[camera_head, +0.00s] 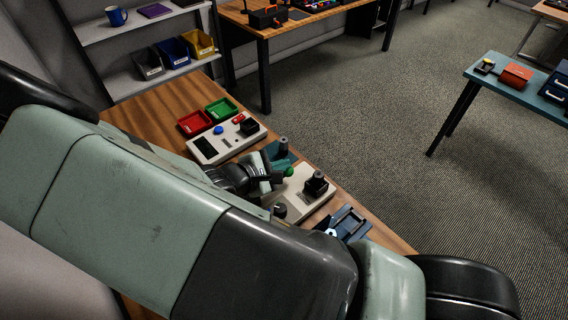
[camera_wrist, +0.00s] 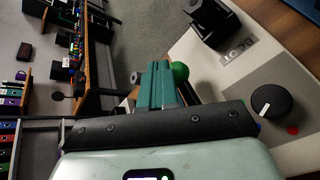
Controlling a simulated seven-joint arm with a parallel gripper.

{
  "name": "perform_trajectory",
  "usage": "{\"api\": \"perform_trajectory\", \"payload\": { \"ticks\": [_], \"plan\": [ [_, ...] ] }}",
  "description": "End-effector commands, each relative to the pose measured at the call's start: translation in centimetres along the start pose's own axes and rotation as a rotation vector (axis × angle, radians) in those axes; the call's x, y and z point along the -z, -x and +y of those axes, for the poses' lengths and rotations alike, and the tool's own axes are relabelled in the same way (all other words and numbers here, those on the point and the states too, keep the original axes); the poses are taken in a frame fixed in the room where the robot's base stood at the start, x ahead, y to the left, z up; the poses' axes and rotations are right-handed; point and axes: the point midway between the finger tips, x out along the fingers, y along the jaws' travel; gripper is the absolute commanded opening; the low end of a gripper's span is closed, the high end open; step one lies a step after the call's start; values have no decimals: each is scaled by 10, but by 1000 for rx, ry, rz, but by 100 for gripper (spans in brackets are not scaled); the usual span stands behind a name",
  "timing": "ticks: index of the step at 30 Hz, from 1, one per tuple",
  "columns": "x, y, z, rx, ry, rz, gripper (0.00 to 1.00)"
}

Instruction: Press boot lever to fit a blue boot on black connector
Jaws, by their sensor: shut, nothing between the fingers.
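The boot station is a pale panel (camera_head: 309,204) on the wooden table; its "BOOT" label (camera_wrist: 238,48) shows in the wrist view. A black block (camera_head: 316,184) stands on it and also shows in the wrist view (camera_wrist: 212,20). A green ball (camera_head: 289,172), apparently the lever's knob, is right beside my fingertips in the wrist view (camera_wrist: 180,72). My gripper (camera_wrist: 160,72) is shut and empty, its teal fingers together; contact with the ball cannot be told. A round black knob (camera_wrist: 271,101) sits on the panel. I cannot make out a blue boot or the black connector.
A second pale panel (camera_head: 215,147) with blue and red buttons lies behind, near a red tray (camera_head: 194,123) and a green tray (camera_head: 221,108). A teal fixture (camera_head: 279,153) stands close behind my gripper. A dark blue fixture (camera_head: 348,222) is at the near right.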

Motion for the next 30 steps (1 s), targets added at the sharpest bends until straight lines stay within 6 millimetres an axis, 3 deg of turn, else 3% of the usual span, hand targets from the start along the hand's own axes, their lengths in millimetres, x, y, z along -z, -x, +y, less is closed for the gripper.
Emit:
{"api": "perform_trajectory", "payload": {
  "ticks": [30],
  "plan": [
    [5, -10, -6, 0, 0, -4, 0]
  ]
}}
